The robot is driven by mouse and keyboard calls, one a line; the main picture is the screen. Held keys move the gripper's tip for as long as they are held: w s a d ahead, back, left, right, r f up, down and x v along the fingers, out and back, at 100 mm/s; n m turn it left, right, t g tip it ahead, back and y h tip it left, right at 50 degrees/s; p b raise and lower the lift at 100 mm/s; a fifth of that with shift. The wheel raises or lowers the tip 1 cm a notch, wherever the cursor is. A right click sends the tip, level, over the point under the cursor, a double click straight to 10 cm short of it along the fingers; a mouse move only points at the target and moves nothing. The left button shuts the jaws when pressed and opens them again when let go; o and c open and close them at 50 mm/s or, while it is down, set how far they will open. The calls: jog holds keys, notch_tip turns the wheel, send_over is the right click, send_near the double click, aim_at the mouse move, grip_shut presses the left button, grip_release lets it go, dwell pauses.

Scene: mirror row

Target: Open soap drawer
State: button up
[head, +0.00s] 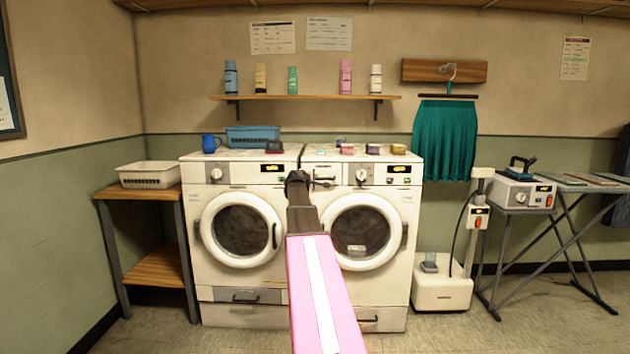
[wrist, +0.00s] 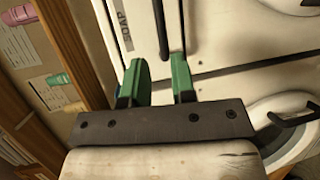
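The soap drawer (head: 322,169) is in the upper left of the right washing machine's front and looks flush with it. Its dark bar handle (head: 323,182) shows just right of my gripper (head: 298,178), which hides part of that area. In the wrist view, the drawer front (wrist: 140,38) carries a SOAP label (wrist: 124,25). The dark handle (wrist: 162,28) points down toward the gap between the green fingers of my gripper (wrist: 158,64). The fingers are apart, and nothing is visibly held. Contact with the handle cannot be told.
The left washer (head: 205,195) stands beside the right washer (head: 408,230). A knob (head: 361,175) sits right of the drawer. Small boxes (head: 372,149) and a blue basket (head: 252,137) are on top. A wooden side table (head: 160,265) stands left, and a white steam unit (head: 440,294) right.

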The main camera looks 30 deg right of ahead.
aim_at(322, 179)
jog(key=x, duration=1)
grip_shut()
